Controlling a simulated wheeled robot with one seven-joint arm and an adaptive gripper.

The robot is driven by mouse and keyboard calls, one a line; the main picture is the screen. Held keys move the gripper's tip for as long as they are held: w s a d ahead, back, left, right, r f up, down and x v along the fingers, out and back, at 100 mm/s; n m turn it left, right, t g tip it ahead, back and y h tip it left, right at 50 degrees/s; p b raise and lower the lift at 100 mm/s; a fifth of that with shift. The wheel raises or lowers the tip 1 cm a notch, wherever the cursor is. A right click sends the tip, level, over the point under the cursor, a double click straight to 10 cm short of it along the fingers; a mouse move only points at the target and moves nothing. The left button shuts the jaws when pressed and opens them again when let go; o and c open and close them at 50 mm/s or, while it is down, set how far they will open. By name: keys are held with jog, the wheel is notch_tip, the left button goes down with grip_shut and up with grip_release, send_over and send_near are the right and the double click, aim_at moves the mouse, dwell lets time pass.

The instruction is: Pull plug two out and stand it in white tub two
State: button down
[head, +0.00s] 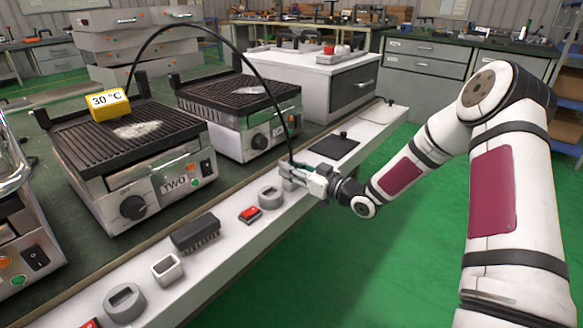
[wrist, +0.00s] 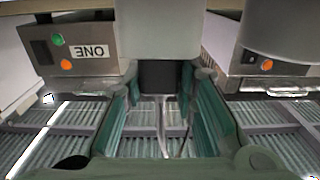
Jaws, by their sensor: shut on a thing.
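My gripper (head: 292,172) is shut at the end of a black cable (head: 233,42), over the white ledge near its right part. The cable arcs up from behind the grill marked TWO (head: 174,181), so the held thing appears to be plug two. The fingers hide most of the plug, and I cannot tell whether it touches anything below. In the wrist view, my green fingers (wrist: 163,110) flank a dark block (wrist: 160,76).
A red switch (head: 250,214) and a black ribbed block (head: 195,233) sit on the ledge (head: 222,252). A black flat plate (head: 334,146) lies beyond my gripper. A yellow 30 °C display (head: 109,103) stands on grill two. Another grill (head: 228,105) stands behind. Green floor is clear at right.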

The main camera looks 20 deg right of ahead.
jog(key=c, duration=1.2)
grip_release()
jog(key=v, duration=1.2)
